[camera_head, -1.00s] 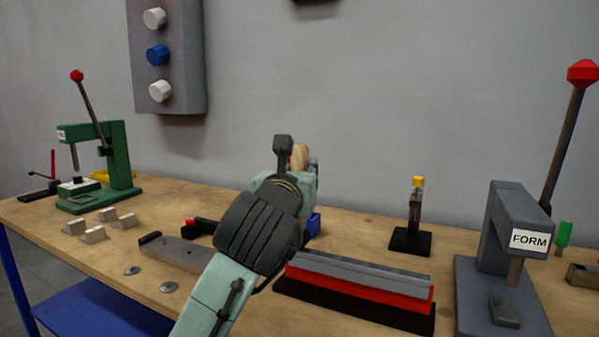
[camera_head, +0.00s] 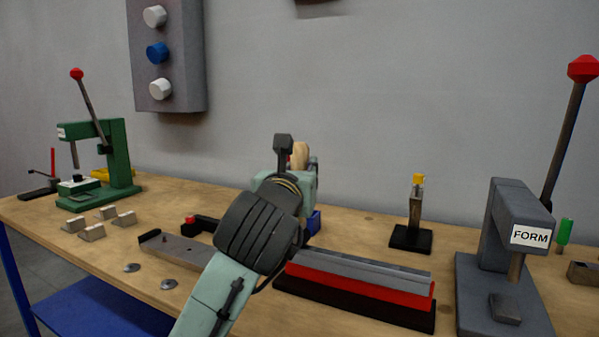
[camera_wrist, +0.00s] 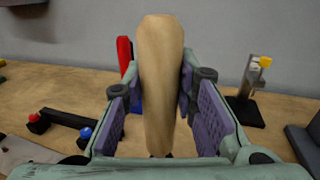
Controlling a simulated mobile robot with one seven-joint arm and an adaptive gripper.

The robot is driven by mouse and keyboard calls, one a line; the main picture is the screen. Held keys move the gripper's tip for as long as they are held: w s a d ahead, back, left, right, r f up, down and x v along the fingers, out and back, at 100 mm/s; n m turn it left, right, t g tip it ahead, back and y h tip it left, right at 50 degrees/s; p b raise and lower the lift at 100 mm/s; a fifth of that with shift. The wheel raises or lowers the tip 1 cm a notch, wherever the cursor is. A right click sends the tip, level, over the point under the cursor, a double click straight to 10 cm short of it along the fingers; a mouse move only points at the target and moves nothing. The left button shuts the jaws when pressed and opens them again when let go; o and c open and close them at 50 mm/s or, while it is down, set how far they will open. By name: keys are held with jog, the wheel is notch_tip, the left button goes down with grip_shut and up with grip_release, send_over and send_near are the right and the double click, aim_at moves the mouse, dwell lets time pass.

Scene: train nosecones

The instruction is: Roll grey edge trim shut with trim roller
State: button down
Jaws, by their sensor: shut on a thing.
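The grey edge trim (camera_head: 360,271) lies along the top of a red strip (camera_head: 360,286) on a black base (camera_head: 350,303), to the right of my arm in the head view. In the wrist view my gripper (camera_wrist: 160,115) is shut on a tan wooden handle (camera_wrist: 160,80), which stands upright between the purple finger pads; I take it for the handle of the trim roller. The top of the handle also shows behind my wrist in the head view (camera_head: 301,155). The roller's lower end is hidden.
A grey press marked FORM (camera_head: 515,250) stands right of the trim. A black stand with a yellow top (camera_head: 411,235) is behind it. A green press (camera_head: 110,165), small metal blocks and a flat metal plate (camera_head: 180,252) are at left. A blue-red object (camera_wrist: 126,60) stands close behind the handle.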

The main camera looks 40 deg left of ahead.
jog(key=shift+d+f, duration=0.1)
jog(key=shift+d, duration=0.05)
jog(key=shift+w+d, duration=0.2)
jog(key=shift+d, duration=0.5)
jog(key=shift+w+d, duration=0.2)
jog(key=shift+d, duration=0.55)
jog(key=shift+w+d, duration=0.2)
jog(key=shift+d, duration=0.4)
jog(key=shift+w+d, duration=0.15)
jog(key=shift+d, duration=0.45)
jog(key=shift+w+d, duration=0.15)
jog(key=shift+d, duration=0.5)
jog(key=shift+w+d, duration=0.15)
jog(key=shift+d, duration=0.65)
jog(key=shift+w+d, duration=0.15)
jog(key=shift+d, duration=0.45)
jog(key=shift+w+d, duration=0.15)
jog(key=shift+d, duration=0.55)
